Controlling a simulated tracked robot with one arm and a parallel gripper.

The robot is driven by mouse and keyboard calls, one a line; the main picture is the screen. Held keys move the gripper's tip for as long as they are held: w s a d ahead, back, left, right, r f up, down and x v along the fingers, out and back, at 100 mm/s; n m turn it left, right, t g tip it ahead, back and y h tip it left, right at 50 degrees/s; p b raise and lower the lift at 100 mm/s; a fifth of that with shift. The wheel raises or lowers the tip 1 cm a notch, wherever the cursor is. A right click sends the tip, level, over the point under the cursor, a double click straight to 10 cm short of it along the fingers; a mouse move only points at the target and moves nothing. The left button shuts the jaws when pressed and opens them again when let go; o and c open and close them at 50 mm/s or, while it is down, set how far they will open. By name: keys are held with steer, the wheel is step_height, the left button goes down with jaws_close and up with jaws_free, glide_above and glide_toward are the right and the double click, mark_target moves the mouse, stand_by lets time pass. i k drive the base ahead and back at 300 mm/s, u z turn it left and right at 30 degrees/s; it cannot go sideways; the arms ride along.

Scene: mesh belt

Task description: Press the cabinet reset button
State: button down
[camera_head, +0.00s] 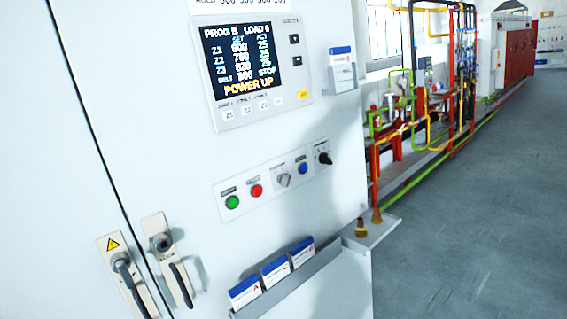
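The cabinet (180,100) is white and fills the left and middle of the view. A tilted-looking button strip (270,182) on its front carries a green button (232,202), a red button (256,190), a grey selector switch (283,180), a blue button (303,168) and a black switch (324,157). Their labels are too small to read, so I cannot tell by text which is reset. Above the strip, a display (243,62) reads "POWER UP", with "STOP" in the belt row. My gripper is not in view; nothing covers the buttons.
A ledge (290,283) holding several blue-and-white cards sticks out below the strip. A card holder (345,78) sits beside the display. Door handles (170,263) are at lower left. Coloured pipes (400,120) stand behind at right. The grey floor (480,220) at right is clear.

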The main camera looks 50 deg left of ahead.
mark_target(304, 168)
steer(key=u, duration=0.65)
steer(key=i, duration=1.2)
steer(key=u, duration=0.9)
steer(key=k, duration=0.85)
steer(key=u, duration=0.15)
steer(key=i, duration=0.9)
steer(key=z, duration=0.1)
